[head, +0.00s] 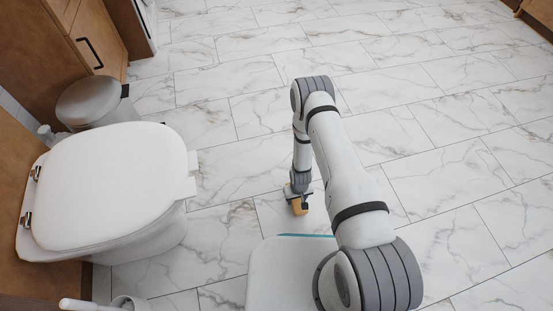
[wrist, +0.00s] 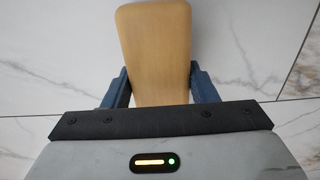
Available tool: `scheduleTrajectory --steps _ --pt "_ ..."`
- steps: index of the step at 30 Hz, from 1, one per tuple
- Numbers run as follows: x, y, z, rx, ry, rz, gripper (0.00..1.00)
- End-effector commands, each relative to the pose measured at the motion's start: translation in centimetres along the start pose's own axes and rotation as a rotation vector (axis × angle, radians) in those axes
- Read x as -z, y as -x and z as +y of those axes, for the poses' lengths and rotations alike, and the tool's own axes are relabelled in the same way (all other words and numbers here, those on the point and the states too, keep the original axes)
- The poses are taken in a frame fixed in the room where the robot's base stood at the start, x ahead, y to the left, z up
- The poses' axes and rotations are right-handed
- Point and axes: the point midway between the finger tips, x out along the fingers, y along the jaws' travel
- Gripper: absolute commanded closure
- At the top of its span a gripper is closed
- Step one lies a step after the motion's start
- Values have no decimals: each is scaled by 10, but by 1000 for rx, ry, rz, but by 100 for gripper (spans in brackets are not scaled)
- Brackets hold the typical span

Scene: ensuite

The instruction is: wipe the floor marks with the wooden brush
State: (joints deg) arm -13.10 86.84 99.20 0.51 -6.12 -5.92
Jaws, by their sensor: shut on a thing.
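The wooden brush (wrist: 153,45) shows in the wrist view as a light tan wooden block with rounded corners. My gripper (wrist: 160,88) is shut on it, with one blue finger against each side. In the head view the brush (head: 298,206) shows small and tan below my gripper (head: 299,191), low over the marble floor, in front of my base. I cannot tell whether it touches the floor. Its underside is hidden. The white floor tiles (head: 240,165) carry grey veining, and I cannot pick out separate marks from it.
A white toilet (head: 110,185) with a closed lid stands at the left. Behind it are a grey pedal bin (head: 93,101) and a wooden cabinet (head: 85,35). A toilet brush holder (head: 130,303) is at the bottom left. The floor ahead and to the right is clear.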

Motion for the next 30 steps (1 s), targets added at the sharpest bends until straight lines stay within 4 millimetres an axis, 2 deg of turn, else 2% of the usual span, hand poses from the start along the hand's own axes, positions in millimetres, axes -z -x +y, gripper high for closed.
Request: scheduleTrajectory --steps 2,6,21,30 --pt "-3 1 2 0 0 -1 69" --pt "-2 29 2 0 -1 1 69" --pt "-2 71 2 0 -1 0 69" --pt "-2 83 2 0 -1 0 69"
